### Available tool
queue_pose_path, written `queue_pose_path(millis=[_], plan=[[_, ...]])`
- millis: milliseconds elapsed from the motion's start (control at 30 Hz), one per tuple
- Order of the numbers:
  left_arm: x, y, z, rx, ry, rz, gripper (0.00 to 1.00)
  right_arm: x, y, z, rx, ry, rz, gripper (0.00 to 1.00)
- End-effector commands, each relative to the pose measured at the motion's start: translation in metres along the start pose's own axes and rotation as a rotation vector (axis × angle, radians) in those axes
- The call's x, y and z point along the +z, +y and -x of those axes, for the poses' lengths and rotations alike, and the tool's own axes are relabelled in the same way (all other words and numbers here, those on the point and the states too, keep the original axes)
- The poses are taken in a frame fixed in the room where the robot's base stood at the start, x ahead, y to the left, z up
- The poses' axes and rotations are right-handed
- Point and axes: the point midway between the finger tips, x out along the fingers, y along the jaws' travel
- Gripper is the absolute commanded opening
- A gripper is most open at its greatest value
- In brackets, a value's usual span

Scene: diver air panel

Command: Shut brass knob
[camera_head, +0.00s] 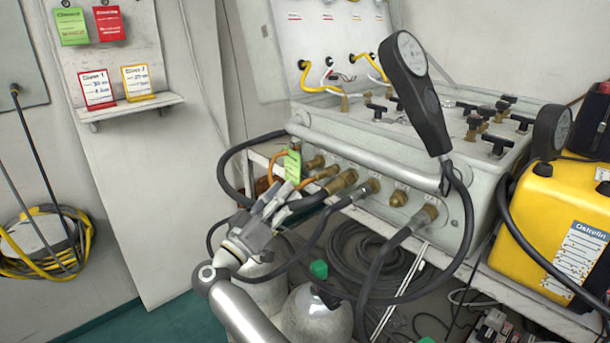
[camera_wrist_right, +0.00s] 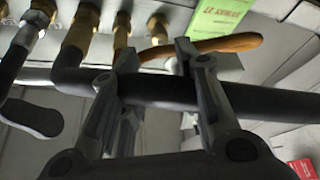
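Several brass fittings and knobs line the front of the grey air panel. One capped brass knob (camera_head: 398,198) has no hose on it. I cannot tell which one the task means. My right gripper (camera_head: 278,195) is in front of the panel's left end, near a green tag (camera_head: 292,166) and the hose fittings. In the right wrist view the right gripper (camera_wrist_right: 157,58) has its fingers apart, with a brass fitting (camera_wrist_right: 158,27) beyond the gap. A black hose (camera_wrist_right: 265,103) crosses at the fingers; whether it touches them is unclear. My left gripper is not in view.
An orange hose or lever (camera_wrist_right: 225,45) lies near the right fingertip. A black handheld gauge (camera_head: 415,90) stands above the panel (camera_head: 470,180). A yellow canister (camera_head: 545,225) is at right. Gas cylinders (camera_head: 315,318) and coiled hoses crowd below. The left wall holds a small shelf (camera_head: 130,107).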

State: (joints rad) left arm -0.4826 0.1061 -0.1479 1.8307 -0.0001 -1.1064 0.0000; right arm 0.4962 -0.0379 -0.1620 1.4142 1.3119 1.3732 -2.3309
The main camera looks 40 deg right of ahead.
Motion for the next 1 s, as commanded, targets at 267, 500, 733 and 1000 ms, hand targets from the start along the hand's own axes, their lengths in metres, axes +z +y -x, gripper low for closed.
queue_pose_path(millis=[267,500,733,1000], plan=[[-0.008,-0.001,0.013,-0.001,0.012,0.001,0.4,-0.001,0.001,-0.055,0.004,0.005,-0.001,0.31],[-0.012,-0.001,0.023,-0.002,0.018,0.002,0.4,-0.001,0.0,-0.081,0.001,0.005,-0.001,0.31],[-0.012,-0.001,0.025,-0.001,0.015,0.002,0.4,-0.001,0.0,-0.085,0.0,0.004,-0.001,0.31],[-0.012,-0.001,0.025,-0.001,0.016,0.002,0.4,-0.001,0.0,-0.085,0.0,0.004,-0.001,0.11]])
